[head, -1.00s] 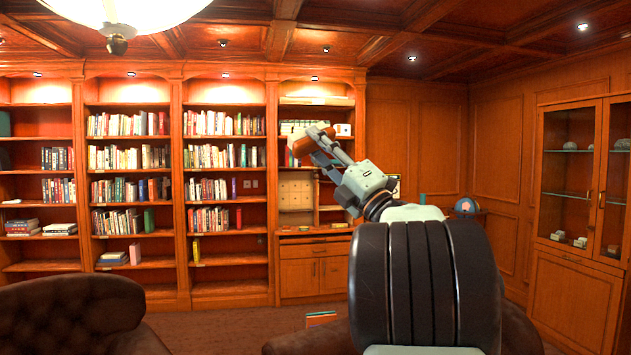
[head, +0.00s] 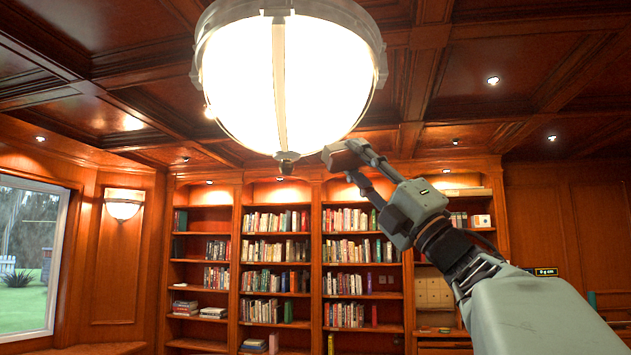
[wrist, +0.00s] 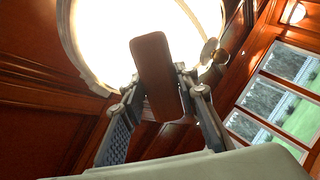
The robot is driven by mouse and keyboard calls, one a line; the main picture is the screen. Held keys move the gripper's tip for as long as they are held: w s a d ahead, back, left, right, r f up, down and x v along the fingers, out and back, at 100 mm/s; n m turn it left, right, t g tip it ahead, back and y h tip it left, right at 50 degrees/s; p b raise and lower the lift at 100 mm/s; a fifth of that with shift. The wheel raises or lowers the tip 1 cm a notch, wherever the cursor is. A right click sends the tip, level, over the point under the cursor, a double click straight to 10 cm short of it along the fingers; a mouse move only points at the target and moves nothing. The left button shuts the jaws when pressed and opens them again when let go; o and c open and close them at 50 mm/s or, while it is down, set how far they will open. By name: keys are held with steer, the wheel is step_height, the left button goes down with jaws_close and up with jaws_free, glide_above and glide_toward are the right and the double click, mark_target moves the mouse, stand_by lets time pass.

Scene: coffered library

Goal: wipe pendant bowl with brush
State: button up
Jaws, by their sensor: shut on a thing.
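The pendant bowl (head: 240,90) is a large lit white glass bowl with a metal rim, ribs and a bottom finial, hanging at the top of the head view. In the wrist view the bowl (wrist: 105,45) glows behind the brush. My gripper (head: 358,165) is raised to the lower right of the bowl and shut on the brush (wrist: 155,75). The brush shows a flat reddish-brown back in the wrist view; its bristles are hidden. In the head view the brush (head: 343,156) is close to the bowl's lower right side. I cannot tell whether they touch.
Bookshelves (head: 315,230) line the back wall, well beyond my arm. The dark coffered ceiling (head: 480,50) is overhead. A window (head: 28,255) and a lit wall sconce (head: 124,204) are at the left. Open air surrounds the bowl's underside.

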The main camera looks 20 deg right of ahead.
mark_target(338, 143)
steer(key=p+x, duration=0.4)
steer(key=shift+r, duration=0.3)
steer(key=shift+w+a+r+p, duration=0.35)
steer(key=shift+w+p, duration=0.2)
steer(key=shift+p, duration=0.25)
steer(key=shift+p+x, duration=0.3)
steer(key=shift+x, duration=0.8)
steer(key=shift+s+d+r, duration=0.1)
steer(key=shift+s+d, duration=0.05)
steer(key=shift+d, duration=0.05)
steer(key=shift+s+d+r+p, duration=0.2)
steer(key=shift+d+r, duration=0.25)
steer(key=shift+d, duration=0.25)
steer(key=shift+s+d+r+p, duration=0.1)
steer(key=shift+s+d+r, duration=0.15)
steer(key=shift+d+r, duration=0.35)
steer(key=shift+s+d+r+p, duration=0.2)
steer(key=shift+d+r+p, duration=0.25)
steer(key=shift+d, duration=0.35)
steer(key=shift+s+d+r+p, duration=0.2)
steer(key=shift+d+r, duration=0.35)
steer(key=shift+d, duration=0.25)
steer(key=shift+b, duration=0.4)
steer(key=shift+w+a+f, duration=0.1)
steer(key=shift+a, duration=0.05)
